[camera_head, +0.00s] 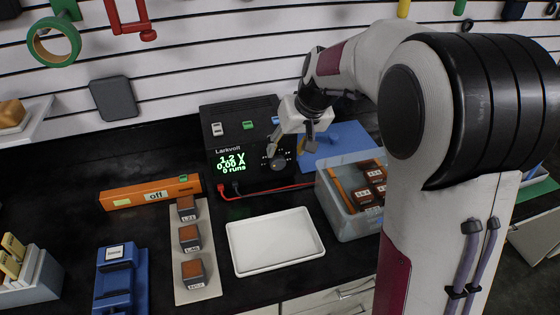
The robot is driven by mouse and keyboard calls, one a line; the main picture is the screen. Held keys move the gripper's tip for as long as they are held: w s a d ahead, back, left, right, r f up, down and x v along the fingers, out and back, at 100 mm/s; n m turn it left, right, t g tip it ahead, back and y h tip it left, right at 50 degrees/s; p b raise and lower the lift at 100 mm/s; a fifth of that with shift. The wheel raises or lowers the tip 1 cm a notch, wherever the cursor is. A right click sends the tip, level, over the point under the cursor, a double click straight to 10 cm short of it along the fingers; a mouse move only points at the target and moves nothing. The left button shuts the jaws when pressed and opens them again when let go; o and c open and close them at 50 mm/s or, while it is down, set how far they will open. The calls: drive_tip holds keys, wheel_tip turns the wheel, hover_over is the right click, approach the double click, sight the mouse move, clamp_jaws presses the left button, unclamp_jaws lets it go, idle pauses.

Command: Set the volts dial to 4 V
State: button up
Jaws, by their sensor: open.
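A black Larkvolt power supply (233,172) stands at the back of the bench. Its green display (231,163) reads 1.2 V, 0.00 A and 0 runs. A dark round dial (278,163) is on the front panel right of the display; its label is too small to read, so I cannot tell if it is the volts dial. My gripper (291,147) is open, close in front of the panel, with its fingers near the dial. I cannot tell whether a finger touches it. The gripper hides part of the panel's right side.
A white tray (241,264) lies in front of the supply. A clear bin (341,215) with brown blocks stands right of it, with a red lead beside it. Dark blocks stand on a pale strip (207,230) at left, near an orange bar (136,196) labelled "off".

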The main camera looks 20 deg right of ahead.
sight(279, 163)
drive_tip(key=shift+x, duration=3.85)
drive_tip(key=c, duration=1.1)
